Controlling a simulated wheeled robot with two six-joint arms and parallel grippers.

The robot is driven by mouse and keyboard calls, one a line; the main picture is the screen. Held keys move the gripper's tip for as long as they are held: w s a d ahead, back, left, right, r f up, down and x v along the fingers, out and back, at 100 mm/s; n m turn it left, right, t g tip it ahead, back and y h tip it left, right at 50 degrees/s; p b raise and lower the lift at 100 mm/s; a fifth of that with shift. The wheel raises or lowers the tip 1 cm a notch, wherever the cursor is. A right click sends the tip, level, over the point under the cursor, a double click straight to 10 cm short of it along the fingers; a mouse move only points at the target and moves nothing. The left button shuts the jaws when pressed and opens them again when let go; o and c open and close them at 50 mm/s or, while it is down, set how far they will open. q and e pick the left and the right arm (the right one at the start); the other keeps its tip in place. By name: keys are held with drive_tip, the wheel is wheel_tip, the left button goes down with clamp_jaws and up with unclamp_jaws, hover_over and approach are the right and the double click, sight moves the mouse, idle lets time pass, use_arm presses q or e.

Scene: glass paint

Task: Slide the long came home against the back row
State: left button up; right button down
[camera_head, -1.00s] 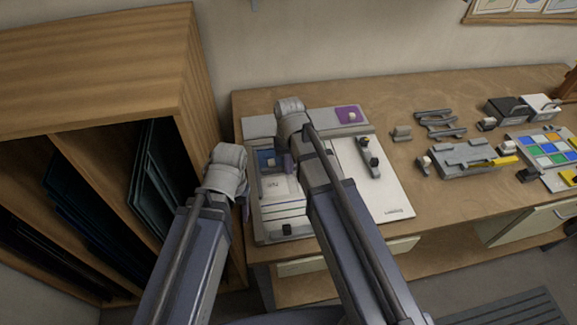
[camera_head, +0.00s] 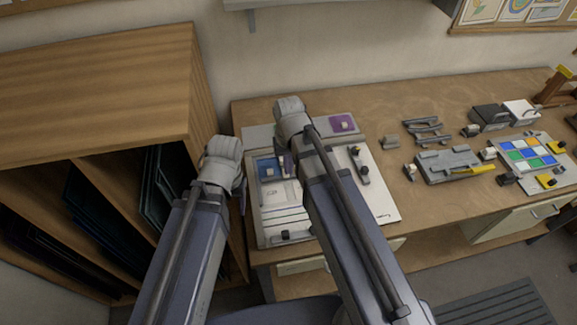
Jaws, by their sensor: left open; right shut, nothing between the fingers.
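A work board (camera_head: 385,195) lies on the bench, largely behind my arms. A blue pane (camera_head: 263,172) with a pale knob sits at its back left, and a purple pane (camera_head: 343,123) with a pale knob at its back right. A grey bar (camera_head: 360,163) with dark knobs lies on the white right part; another bar with a black knob (camera_head: 285,236) lies along the front edge. I cannot tell which is the long came. My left gripper (camera_head: 241,196) is at the board's left edge. My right gripper (camera_head: 286,165) is just right of the blue pane; its fingers are mostly hidden.
A wooden rack (camera_head: 100,95) with dark sheets stands close on the left. To the right on the bench (camera_head: 385,108) are grey bars (camera_head: 425,130), a grey fixture (camera_head: 447,165), black and white boxes (camera_head: 490,115) and a tray of coloured squares (camera_head: 530,153).

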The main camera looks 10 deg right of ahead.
drive_tip(key=f+b, duration=0.3)
drive_tip(key=s+f+b, duration=0.1)
drive_tip(key=f+b, duration=0.5)
drive_tip(key=shift+s, duration=0.15)
drive_tip(key=w, duration=0.3)
drive_tip(key=shift+w+r, duration=0.15)
drive_tip(key=shift+w, duration=0.35)
drive_tip(key=shift+w, duration=0.85)
drive_tip(key=shift+s, duration=0.1)
